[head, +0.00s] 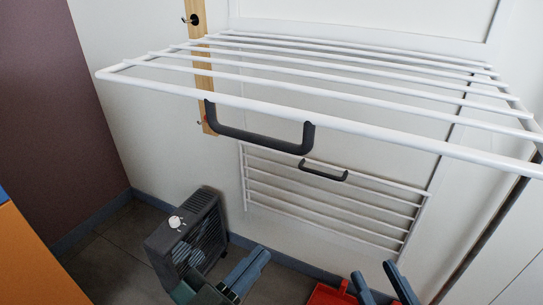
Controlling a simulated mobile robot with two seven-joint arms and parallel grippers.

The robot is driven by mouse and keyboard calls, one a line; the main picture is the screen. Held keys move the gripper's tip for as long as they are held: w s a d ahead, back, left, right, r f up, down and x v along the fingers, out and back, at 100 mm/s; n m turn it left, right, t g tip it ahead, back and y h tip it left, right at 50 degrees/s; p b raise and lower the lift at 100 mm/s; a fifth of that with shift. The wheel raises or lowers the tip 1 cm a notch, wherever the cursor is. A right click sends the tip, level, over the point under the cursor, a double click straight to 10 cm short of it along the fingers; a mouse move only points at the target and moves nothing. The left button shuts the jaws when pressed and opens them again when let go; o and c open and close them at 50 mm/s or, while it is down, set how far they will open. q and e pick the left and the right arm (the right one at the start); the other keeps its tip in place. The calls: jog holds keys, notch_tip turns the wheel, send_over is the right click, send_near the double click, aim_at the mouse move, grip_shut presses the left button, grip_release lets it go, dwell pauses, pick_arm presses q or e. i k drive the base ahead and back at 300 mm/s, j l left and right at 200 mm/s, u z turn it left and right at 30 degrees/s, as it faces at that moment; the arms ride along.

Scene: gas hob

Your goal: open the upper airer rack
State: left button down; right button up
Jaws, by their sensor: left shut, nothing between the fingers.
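The upper airer rack (300,82) is a white wire frame that stands out from the white door, roughly level, across the top of the head view. Its dark handle (258,140) hangs from the front bar. The lower rack (325,205) lies folded flat against the door below, with a smaller dark handle (323,172). My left gripper (258,258) is low in the picture, below both racks, shut and empty. My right gripper (373,272) is at the bottom edge, with its two fingers apart. Neither gripper touches a rack.
A dark heater-like box (187,235) with a white knob stands on the floor left of my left gripper. A red object (330,294) is partly visible at the bottom. A wooden strip with hooks (197,20) is at upper left. An orange surface (30,265) fills the lower left.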

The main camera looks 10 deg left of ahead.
aim_at(533, 132)
jog(key=j+z, duration=0.15)
jog(key=z, duration=1.3)
jog(key=k+j+z, duration=0.1)
jog(key=k+j, duration=0.5)
jog(key=k, duration=0.15)
jog(key=i, duration=0.5)
